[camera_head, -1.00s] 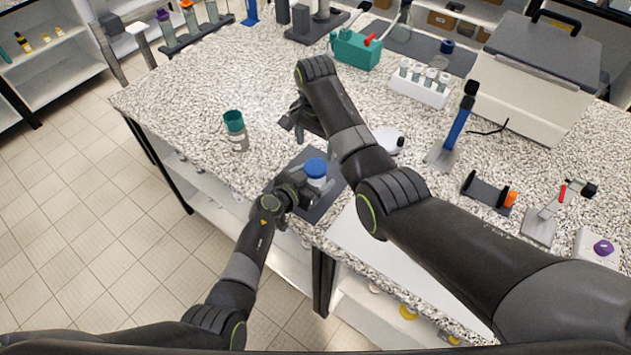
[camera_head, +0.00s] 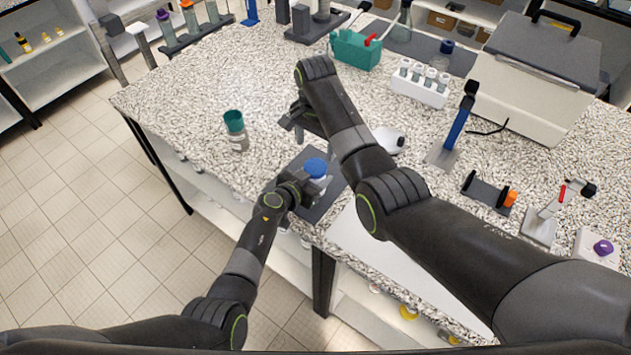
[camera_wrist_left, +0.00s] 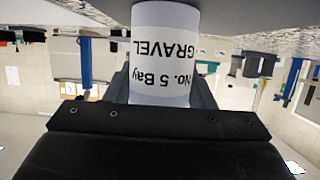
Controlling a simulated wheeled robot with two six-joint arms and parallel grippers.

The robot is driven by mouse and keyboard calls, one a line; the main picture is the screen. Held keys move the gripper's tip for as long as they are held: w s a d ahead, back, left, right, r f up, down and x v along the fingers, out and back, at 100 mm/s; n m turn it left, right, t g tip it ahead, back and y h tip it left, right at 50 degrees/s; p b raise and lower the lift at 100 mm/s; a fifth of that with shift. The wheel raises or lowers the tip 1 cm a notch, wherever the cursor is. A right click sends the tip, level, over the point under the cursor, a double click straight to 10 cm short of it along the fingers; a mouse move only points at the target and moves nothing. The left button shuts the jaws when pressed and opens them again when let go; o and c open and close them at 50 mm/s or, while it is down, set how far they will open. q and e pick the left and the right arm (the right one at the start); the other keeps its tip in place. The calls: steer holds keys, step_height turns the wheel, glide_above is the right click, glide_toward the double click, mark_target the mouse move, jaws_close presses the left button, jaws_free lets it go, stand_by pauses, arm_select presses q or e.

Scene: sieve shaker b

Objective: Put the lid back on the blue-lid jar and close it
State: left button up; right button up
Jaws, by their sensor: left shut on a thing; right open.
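The blue-lid jar stands upright on a dark mat (camera_head: 329,195) near the front edge of the bench. Its blue lid (camera_head: 315,168) sits on top; I cannot tell how tightly. My left gripper (camera_head: 308,187) is shut around the jar body from the front left. In the left wrist view, the white jar label (camera_wrist_left: 165,55) reads "No. 5 Bay GRAVEL" upside down, between the fingers; the lid is not visible there. My right gripper (camera_head: 296,121) is open and empty, behind and above the jar, clear of the lid.
A teal-capped jar (camera_head: 236,130) stands to the left on the bench. A white tube rack (camera_head: 420,88), a teal box (camera_head: 356,50) and a blue upright stand (camera_head: 456,128) are farther back and right. My right arm crosses above the bench.

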steer(key=n, duration=0.8)
steer(key=shift+n, duration=0.4)
steer(key=n, duration=0.4)
steer(key=shift+n, duration=0.3)
steer(key=n, duration=0.4)
steer(key=shift+n, duration=0.3)
steer(key=n, duration=0.4)
steer(key=shift+n, duration=0.3)
steer(key=n, duration=0.4)
steer(key=shift+n, duration=0.3)
steer(key=n, duration=0.4)
steer(key=shift+n, duration=0.3)
steer(key=n, duration=0.4)
